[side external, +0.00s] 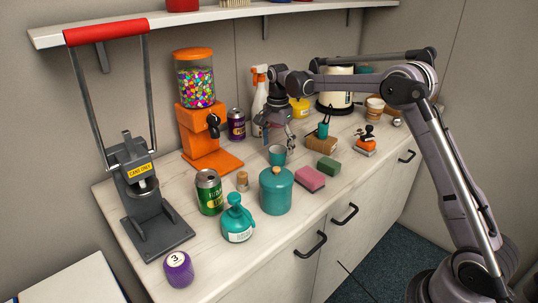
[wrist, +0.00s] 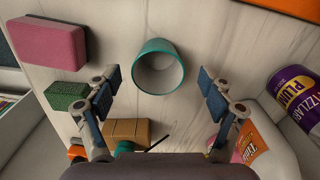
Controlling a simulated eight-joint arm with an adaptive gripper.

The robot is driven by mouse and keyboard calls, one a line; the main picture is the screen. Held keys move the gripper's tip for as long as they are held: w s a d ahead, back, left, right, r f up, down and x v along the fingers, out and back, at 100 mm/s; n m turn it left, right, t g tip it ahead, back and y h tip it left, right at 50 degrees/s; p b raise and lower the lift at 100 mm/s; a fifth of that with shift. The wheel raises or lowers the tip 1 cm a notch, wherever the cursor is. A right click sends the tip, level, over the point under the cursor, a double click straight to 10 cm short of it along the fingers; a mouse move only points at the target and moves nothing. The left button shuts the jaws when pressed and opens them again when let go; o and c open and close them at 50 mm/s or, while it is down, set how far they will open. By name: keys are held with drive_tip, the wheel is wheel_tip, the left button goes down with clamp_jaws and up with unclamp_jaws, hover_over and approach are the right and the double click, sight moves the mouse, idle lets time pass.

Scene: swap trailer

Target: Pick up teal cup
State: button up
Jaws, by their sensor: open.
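The teal cup (side external: 277,155) stands on the white wood counter behind the lidded teal canister. In the wrist view the cup (wrist: 158,67) shows its open mouth, teal rim and pale, empty inside. My gripper (side external: 279,143) hangs just above the cup in the side view. In the wrist view my gripper (wrist: 161,90) is open, with one finger to each side and the cup a little ahead between them. Neither finger visibly touches the cup.
The teal canister (side external: 276,191) and pink sponge (side external: 309,179) stand close in front. A green sponge (wrist: 66,96), brown block (wrist: 128,131) and purple can (wrist: 297,89) are nearby. An orange candy dispenser (side external: 205,120) stands left. Bare counter surrounds the cup.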

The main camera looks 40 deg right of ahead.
sight(278, 152)
drive_tip(key=shift+s+d+f, duration=0.1)
drive_tip(key=shift+f, duration=1.55)
drive_tip(key=c, duration=1.3)
drive_tip(key=shift+c, duration=0.2)
drive_tip(key=shift+r, duration=0.1)
